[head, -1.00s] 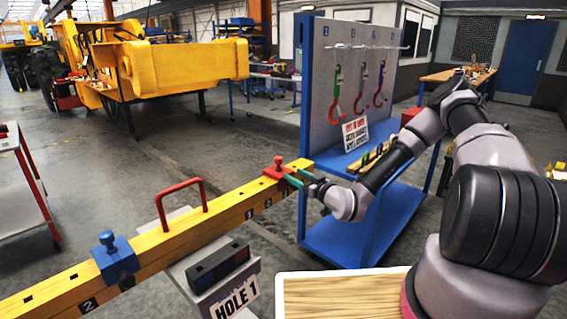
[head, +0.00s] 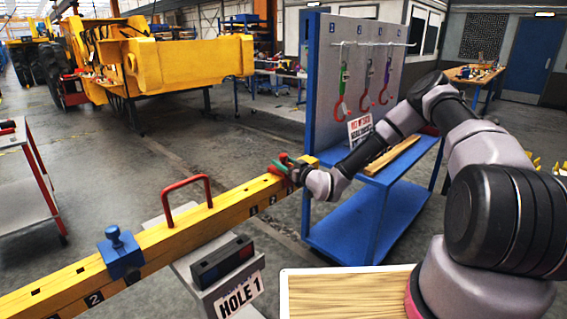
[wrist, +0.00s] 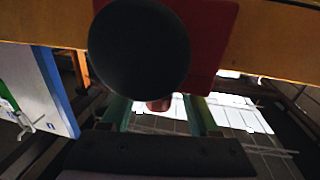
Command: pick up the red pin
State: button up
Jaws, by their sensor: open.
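The yellow beam (head: 180,238) runs from lower left to the middle of the head view. At its far end sits the red pin (head: 272,170), mostly hidden behind my gripper (head: 281,162). My gripper's green fingers are apart, at the pin. In the wrist view, a red plate (wrist: 215,40) lies against the beam (wrist: 275,45), partly covered by a dark round shape that I cannot identify for sure. A small reddish piece (wrist: 160,104) shows between the fingers (wrist: 156,108). Whether the fingers touch the pin cannot be told.
A blue pin block (head: 120,254) and a red handle (head: 186,198) stand on the beam. The "HOLE 1" sign (head: 240,294) is below it. A blue rack (head: 312,120) with hanging hooks stands close behind my arm. A red cart (head: 40,175) is at left.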

grip_shut()
notch_tip(320, 180, up, 17)
jog(key=shift+r, duration=0.2)
dwell(1.3)
